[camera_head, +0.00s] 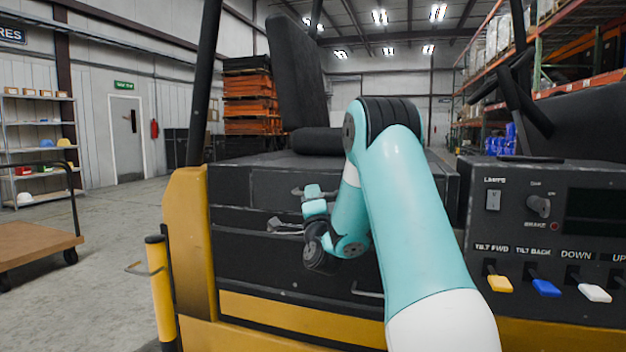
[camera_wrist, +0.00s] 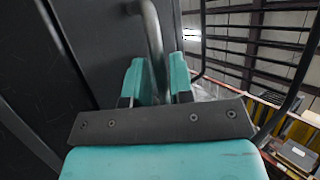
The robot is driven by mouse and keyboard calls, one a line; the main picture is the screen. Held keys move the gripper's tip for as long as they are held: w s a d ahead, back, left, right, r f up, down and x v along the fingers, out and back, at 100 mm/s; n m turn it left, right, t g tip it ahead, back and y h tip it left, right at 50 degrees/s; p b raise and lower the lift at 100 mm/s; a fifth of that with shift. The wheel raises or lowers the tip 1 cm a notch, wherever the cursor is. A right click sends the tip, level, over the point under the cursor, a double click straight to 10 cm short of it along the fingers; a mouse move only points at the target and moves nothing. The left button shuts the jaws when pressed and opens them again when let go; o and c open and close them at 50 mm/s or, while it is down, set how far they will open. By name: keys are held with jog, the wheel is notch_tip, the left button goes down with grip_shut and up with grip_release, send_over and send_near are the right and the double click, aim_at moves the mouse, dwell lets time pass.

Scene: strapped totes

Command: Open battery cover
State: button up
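The battery cover (camera_head: 278,186) is the dark box-like hood of a yellow and black forklift, under its seat. It looks down. A grey bar handle (camera_head: 299,191) sits at its front edge. My gripper (camera_head: 318,196), with teal fingers, is at this handle. In the wrist view the curved handle (camera_wrist: 153,38) runs between the two fingers of my gripper (camera_wrist: 160,82), with little or no gap on either side. The fingers look shut on it. The dark cover surface (camera_wrist: 95,50) lies left of it. My arm hides part of the cover's front.
The black seat (camera_head: 300,75) rises above the cover. A console with levers (camera_head: 545,287) and the steering wheel (camera_head: 520,90) stand at right. A black post (camera_head: 204,85) and a yellow post (camera_head: 160,290) are at left. A cart (camera_head: 35,243) stands farther left on open floor.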

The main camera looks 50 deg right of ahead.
jog(key=shift+w+d+r, duration=0.25)
jog(key=shift+w+d, duration=0.1)
grip_shut()
jog(key=shift+p, duration=0.35)
